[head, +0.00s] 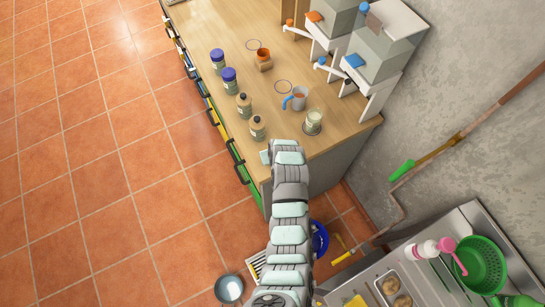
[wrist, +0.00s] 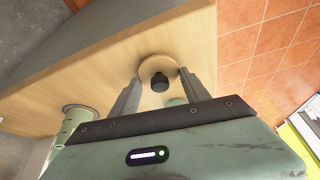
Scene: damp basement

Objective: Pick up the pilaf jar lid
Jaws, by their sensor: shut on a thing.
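In the wrist view a round tan lid (wrist: 151,66) with a black knob (wrist: 160,83) sits between the two fingertips of my gripper (wrist: 161,80). I take it for the pilaf jar lid. My gripper is shut on it by its sides. In the head view my gripper (head: 266,156) is at the near end of the counter, just below a brown jar with a dark top (head: 257,128). The arm hides the held lid there. A small glass jar with pale contents (head: 313,122) stands right of the gripper. Labels are too small to read.
Another brown jar (head: 244,106) and two blue-lidded jars (head: 229,81) (head: 218,62) line the left part of the wooden counter (head: 215,25). Open floor lies left.

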